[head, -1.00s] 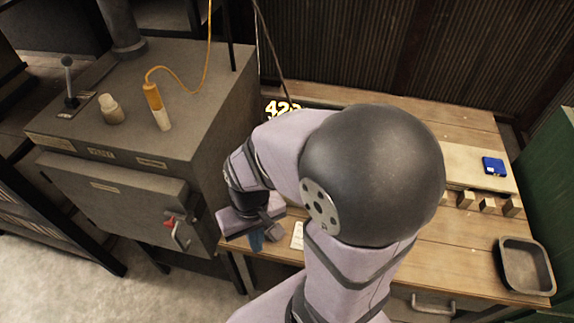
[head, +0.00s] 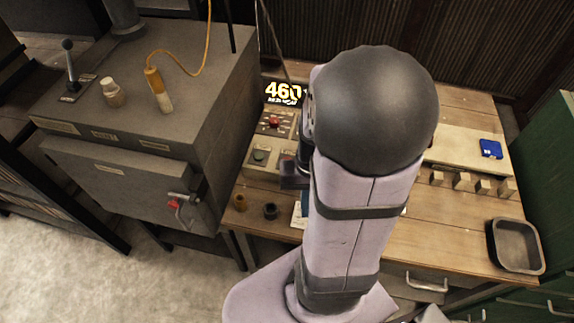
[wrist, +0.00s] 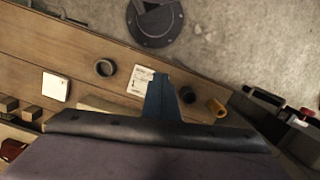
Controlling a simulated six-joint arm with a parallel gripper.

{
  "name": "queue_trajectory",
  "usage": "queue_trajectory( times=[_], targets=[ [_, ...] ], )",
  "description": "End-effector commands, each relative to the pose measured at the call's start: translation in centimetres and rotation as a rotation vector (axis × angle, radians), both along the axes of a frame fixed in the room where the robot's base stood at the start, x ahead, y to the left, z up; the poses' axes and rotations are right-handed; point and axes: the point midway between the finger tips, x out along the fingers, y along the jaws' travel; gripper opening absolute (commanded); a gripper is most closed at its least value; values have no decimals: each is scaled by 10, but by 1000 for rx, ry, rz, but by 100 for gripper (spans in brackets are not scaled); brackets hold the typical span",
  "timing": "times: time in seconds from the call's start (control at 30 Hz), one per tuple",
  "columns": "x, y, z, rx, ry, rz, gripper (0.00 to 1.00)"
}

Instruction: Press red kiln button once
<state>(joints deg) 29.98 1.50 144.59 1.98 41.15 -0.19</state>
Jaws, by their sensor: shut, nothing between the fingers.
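The red button (head: 274,122) is on the upper part of a control panel on the bench, just right of the kiln (head: 140,110). A green button (head: 259,156) is below it on the panel. A lit display (head: 284,91) behind the panel reads 460. In the head view, my gripper is mostly hidden by my arm at the panel's right edge. Its blue fingers (wrist: 160,97) show shut and empty in the wrist view, above the bench by a white card (wrist: 140,80). I cannot make out the red button in the wrist view.
The kiln has a red-handled door latch (head: 176,203). A metal tray (head: 516,246), small blocks (head: 462,181) and a blue item (head: 491,149) are at the right.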

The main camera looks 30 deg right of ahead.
Motion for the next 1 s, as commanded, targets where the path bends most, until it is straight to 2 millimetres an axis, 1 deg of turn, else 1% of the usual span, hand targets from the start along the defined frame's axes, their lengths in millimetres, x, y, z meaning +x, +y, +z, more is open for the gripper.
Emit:
queue_trajectory(
  times=[0.03, 0.13, 0.2, 0.27, 0.3, 0.37, 0.4, 0.47, 0.5, 0.6, 0.7, 0.83, 0.9, 1.0],
  targets=[
    [-1, -8, -15, 23, 1, -93, 0],
    [4, -20, -31, 85, -20, -298, 0],
    [16, -27, -39, 141, -56, -438, 0],
    [28, -32, -41, 185, -96, -515, 0],
    [38, -36, -41, 213, -128, -548, 0],
    [54, -41, -40, 249, -182, -580, 0],
    [65, -43, -37, 269, -223, -587, 0],
    [84, -47, -31, 297, -288, -579, 0],
    [98, -48, -25, 311, -336, -565, 0],
    [130, -56, -8, 331, -468, -515, 0],
    [156, -65, 9, 327, -594, -443, 0],
    [178, -73, 25, 296, -725, -330, 0],
    [184, -75, 30, 275, -774, -264, 0],
    [189, -76, 34, 241, -820, -163, 0]
  ],
)
